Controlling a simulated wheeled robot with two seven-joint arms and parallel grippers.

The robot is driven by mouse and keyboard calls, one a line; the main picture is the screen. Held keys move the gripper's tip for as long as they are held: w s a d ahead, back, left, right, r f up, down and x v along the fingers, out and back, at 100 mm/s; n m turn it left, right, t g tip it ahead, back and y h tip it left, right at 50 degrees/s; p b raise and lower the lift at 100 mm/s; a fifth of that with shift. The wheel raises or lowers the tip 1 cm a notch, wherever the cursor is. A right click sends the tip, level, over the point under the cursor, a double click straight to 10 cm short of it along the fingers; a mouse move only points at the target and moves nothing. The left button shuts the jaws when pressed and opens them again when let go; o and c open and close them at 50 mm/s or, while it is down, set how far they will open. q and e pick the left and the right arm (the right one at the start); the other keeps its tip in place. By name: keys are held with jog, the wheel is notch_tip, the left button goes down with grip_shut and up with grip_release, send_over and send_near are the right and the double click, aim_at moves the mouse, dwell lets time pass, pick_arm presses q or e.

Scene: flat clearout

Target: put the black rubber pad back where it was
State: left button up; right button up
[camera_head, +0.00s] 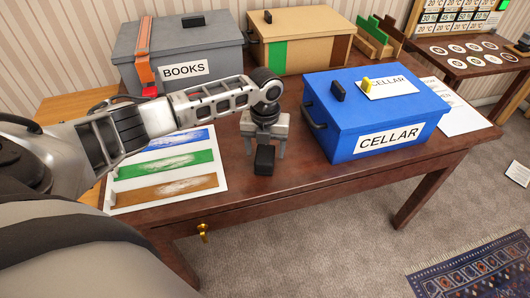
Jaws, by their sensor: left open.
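A small black block (264,160), which looks like the rubber pad, is on the brown table (330,185) near its front edge. My left gripper (265,148) points down right over it, open, with one finger to each side. I cannot tell whether the fingers touch it. Similar black blocks sit on the lids of the blue CELLAR box (375,141), the grey BOOKS box (135,75) and the tan box (305,61). My right gripper is out of view.
A sheet with blue, green and brown stripes (165,160) lies left of the gripper. The blue box stands close on the right, with a yellow piece (367,84) and a white card on its lid. A brass knob (202,232) projects from the table front.

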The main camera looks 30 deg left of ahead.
aim_at(265, 153)
pick_arm(q)
notch_tip(265, 153, up, 9)
jog(key=d+f+n, duration=0.1)
jog(key=d+f, duration=0.2)
jog(key=s+d+f+n+t+h, duration=0.1)
jog(key=d+f+n, duration=0.1)
jog(key=s+d+f+n, duration=0.1)
jog(key=d+f, duration=0.2)
jog(key=shift+d+f+n+t+h, duration=0.3)
jog(key=shift+f+t+h, duration=0.05)
jog(key=shift+t+h, duration=0.05)
jog(key=s+d+f+n+t+h, duration=0.3)
jog(key=s+d+f+n+t, duration=0.35)
jog(key=n, duration=0.65)
jog(key=s+n+t+y, duration=0.2)
jog(key=s+n, duration=0.8)
jog(key=shift+a, duration=0.15)
jog(key=shift+s+f, duration=0.1)
jog(key=shift+f, duration=0.05)
